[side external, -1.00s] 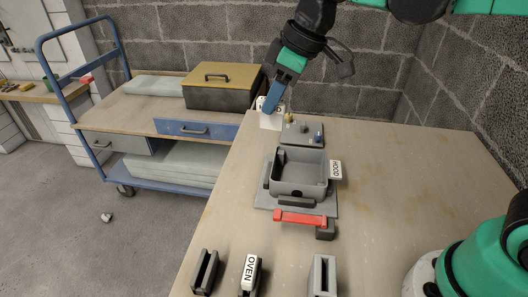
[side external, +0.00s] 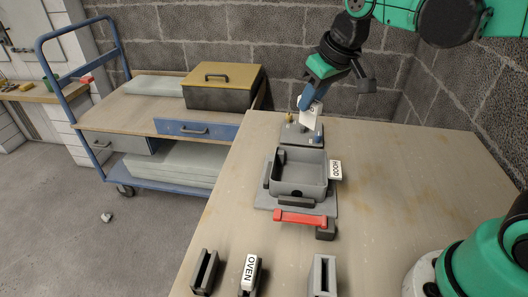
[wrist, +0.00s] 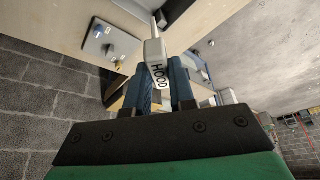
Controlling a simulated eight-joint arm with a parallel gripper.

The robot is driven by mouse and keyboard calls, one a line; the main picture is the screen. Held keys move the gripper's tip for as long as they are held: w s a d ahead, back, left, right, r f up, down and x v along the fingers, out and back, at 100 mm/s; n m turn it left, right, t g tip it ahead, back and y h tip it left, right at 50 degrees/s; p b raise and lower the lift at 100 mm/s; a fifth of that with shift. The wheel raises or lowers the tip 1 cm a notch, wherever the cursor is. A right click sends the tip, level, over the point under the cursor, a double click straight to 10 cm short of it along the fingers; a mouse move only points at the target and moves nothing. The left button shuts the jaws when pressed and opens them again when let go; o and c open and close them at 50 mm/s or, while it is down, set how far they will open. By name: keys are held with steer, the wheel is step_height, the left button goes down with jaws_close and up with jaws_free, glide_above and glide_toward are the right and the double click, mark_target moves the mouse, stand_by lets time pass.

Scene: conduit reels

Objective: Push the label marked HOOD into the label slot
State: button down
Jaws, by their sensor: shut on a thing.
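My gripper (side external: 308,102) is shut on a white label (side external: 312,115) above the far end of the table. In the wrist view its blue fingers (wrist: 164,82) hold a white piece (wrist: 155,52) marked HOOD. Another white tag (side external: 335,169) marked HOOD sits at the right side of the open grey box (side external: 299,190). Slotted dark grey (side external: 205,272) and light grey (side external: 322,276) blocks stand at the near edge; I cannot tell which one is the label slot.
A grey plate (side external: 292,139) with small knobs lies just below my gripper. A red bar (side external: 300,218) crosses in front of the grey box. The right of the table (side external: 410,190) is clear. A blue trolley (side external: 180,173) with a yellow-lidded case (side external: 222,88) stands at left.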

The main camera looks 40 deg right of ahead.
steer(key=s+a+f+n+g+y, duration=0.2)
steer(key=s+a+n+g+y, duration=0.15)
steer(key=s+a+n, duration=0.75)
steer(key=n+g, duration=0.4)
steer(key=n, duration=1.1)
glide_above(330, 259)
steer(key=a, duration=0.2)
steer(key=shift+s+d+f+h, duration=0.1)
steer(key=shift+s+f+h, duration=0.1)
steer(key=shift+f, duration=0.75)
steer(key=shift+s+d+f+h, duration=0.1)
steer(key=shift+s+f+h, duration=0.1)
steer(key=shift+f, duration=0.75)
steer(key=shift+f, duration=1.9)
steer(key=shift+c, duration=2.1)
jaws_free()
step_height(330, 259, up, 7)
